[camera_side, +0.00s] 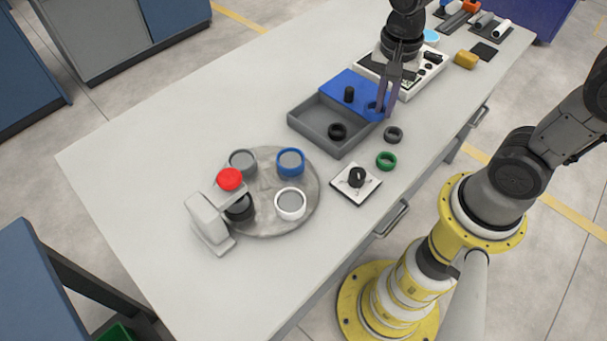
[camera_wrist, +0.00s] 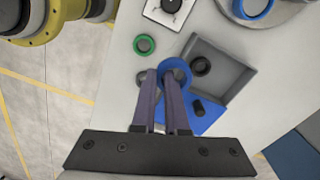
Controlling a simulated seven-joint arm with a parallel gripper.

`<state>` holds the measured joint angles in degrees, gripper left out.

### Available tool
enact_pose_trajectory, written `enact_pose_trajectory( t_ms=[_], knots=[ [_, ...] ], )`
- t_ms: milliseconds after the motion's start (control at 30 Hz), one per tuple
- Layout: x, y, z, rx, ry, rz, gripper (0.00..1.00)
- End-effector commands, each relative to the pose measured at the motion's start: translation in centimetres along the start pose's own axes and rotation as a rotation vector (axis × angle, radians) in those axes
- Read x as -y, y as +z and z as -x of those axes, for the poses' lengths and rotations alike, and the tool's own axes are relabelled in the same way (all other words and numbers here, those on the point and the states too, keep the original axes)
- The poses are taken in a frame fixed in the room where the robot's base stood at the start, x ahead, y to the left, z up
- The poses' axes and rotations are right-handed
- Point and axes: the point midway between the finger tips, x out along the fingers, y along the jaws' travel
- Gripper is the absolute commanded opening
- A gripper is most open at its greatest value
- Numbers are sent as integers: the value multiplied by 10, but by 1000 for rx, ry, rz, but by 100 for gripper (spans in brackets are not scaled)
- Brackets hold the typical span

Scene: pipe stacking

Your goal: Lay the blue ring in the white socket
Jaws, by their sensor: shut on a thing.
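My gripper (camera_side: 384,110) is shut on the blue ring (camera_side: 372,106), over the right end of the blue panel. In the wrist view the blue ring (camera_wrist: 176,66) shows at the tips of my gripper (camera_wrist: 160,76), with its hole visible. The blue on blue makes its height above the panel hard to tell. The white socket (camera_side: 290,216) is a white-rimmed round cup with a grey inside, at the front right of the round grey disc (camera_side: 270,183). It looks empty. My gripper is well away from it, toward the far end of the table.
A grey tray (camera_side: 314,138) holds a black ring (camera_side: 337,131); a black peg (camera_side: 349,94) stands on the blue panel. A dark ring (camera_side: 393,134), green ring (camera_side: 386,160) and knob plate (camera_side: 345,188) lie nearby. A red-topped device (camera_side: 229,179) overhangs the disc beside other sockets.

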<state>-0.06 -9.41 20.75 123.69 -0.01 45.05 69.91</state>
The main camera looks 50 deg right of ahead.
Motion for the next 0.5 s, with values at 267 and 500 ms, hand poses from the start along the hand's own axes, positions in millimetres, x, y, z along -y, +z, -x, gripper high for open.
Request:
enact_pose_trajectory(
  t_ms=[267, 500],
  knots=[
    [-8, 60, 16, -2, -4, 640, 0],
    [-21, 116, 29, -2, -2, 1070, 0]
  ],
)
